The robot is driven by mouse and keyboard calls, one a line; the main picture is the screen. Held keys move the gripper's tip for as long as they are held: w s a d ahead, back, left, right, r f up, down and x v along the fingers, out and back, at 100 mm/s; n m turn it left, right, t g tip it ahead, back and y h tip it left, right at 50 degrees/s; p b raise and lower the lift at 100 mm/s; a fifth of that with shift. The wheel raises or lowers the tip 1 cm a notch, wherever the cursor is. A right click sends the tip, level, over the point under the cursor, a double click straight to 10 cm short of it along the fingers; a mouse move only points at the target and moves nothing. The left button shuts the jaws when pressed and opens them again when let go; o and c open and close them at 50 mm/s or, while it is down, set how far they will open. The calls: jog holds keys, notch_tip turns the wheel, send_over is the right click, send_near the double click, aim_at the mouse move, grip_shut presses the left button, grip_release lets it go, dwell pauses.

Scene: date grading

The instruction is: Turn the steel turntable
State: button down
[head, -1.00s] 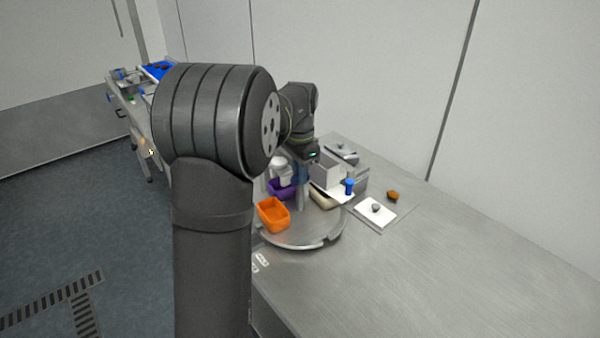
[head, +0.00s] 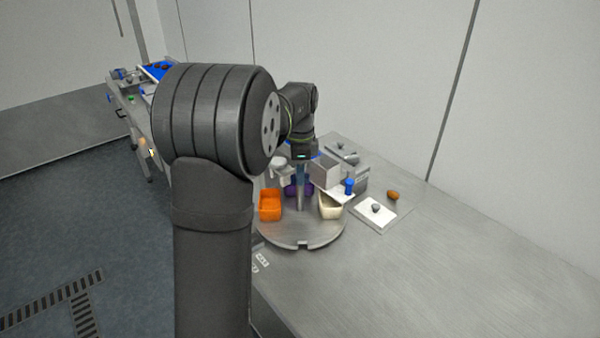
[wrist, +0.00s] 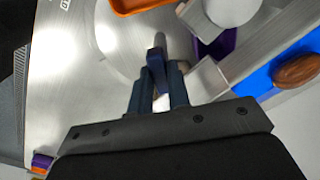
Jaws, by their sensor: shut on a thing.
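The round steel turntable (head: 280,236) stands on the bench and carries an orange bin (head: 270,206), a cream bin (head: 331,208) and a purple bin (head: 292,188). The orange bin is at the left, the cream bin at the right and the purple bin behind, partly hidden. A grey upright post (head: 300,198) rises near its middle. My gripper (head: 300,174) is above the turntable, pointing down at the post. In the wrist view my gripper (wrist: 158,88) is shut on a narrow upright piece (wrist: 159,44) that seems to be this post; the exact contact is partly hidden by the fingers.
Right of the turntable are a grey box (head: 326,172), a blue knob-like item (head: 349,186), and a white plate (head: 374,213) with a small grey object. A brown date (head: 393,195) lies beyond. The bench front (head: 400,285) is clear. A conveyor (head: 128,95) stands far left.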

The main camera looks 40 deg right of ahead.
jog(key=shift+r+m, duration=0.1)
jog(key=shift+m, duration=5.3)
jog(key=c, duration=1.4)
grip_release()
jog(key=shift+o, duration=0.2)
notch_tip(320, 180, up, 17)
jog(key=shift+r, duration=0.15)
